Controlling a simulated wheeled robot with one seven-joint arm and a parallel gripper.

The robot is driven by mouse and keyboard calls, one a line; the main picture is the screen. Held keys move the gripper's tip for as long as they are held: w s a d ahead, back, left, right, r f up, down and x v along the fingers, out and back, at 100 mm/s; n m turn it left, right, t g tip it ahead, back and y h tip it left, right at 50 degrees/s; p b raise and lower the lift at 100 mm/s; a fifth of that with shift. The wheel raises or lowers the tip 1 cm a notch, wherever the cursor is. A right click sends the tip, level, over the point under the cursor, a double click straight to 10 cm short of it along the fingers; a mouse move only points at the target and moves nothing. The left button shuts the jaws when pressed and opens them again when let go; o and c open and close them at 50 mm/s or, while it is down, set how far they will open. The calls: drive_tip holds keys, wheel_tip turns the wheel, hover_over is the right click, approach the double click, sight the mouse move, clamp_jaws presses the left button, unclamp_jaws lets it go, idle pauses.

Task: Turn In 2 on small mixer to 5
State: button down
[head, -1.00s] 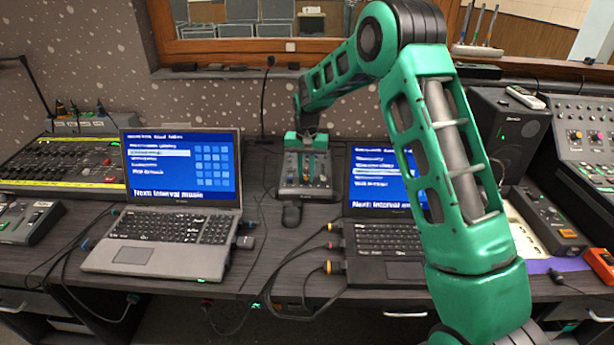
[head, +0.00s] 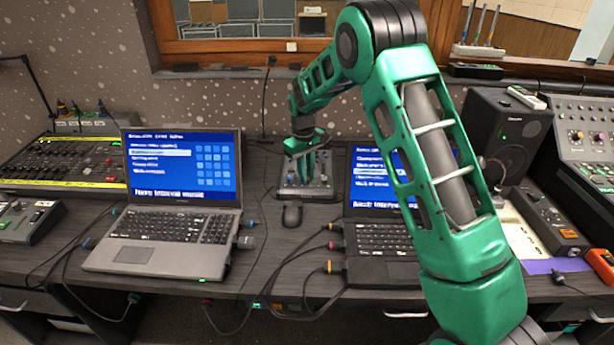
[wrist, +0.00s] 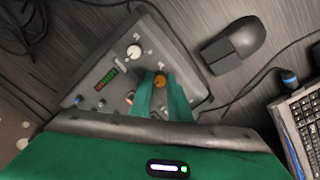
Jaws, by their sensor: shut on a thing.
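The small mixer (head: 325,187) stands on the desk between the two laptops. In the wrist view, its grey panel (wrist: 118,82) carries a white knob (wrist: 134,52) and an orange-topped knob (wrist: 159,80). My gripper (wrist: 157,88) reaches down over the panel, with its green fingertips shut around the orange-topped knob. In the head view my gripper (head: 307,178) covers part of the mixer. The fingers and palm hide the nearer part of the panel. The labels and the knob's pointer are too small to read.
A black mouse (head: 292,215) lies just in front of the mixer. A grey laptop (head: 135,254) stands left and a black laptop (head: 385,270) right, partly behind my arm. Cables (head: 300,270) cross the desk between them. A black speaker (head: 505,130) stands at the right.

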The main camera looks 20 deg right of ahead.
drive_tip(key=shift+s+f+n, duration=0.1)
drive_tip(key=shift+s+n, duration=0.1)
drive_tip(key=shift+n, duration=0.2)
drive_tip(key=c, duration=1.7)
unclamp_jaws()
drive_tip(key=shift+o, duration=0.2)
drive_tip(key=shift+w, duration=0.1)
drive_tip(key=shift+r, duration=0.35)
wheel_tip(320, 180, up, 10)
drive_tip(key=shift+a, duration=0.4)
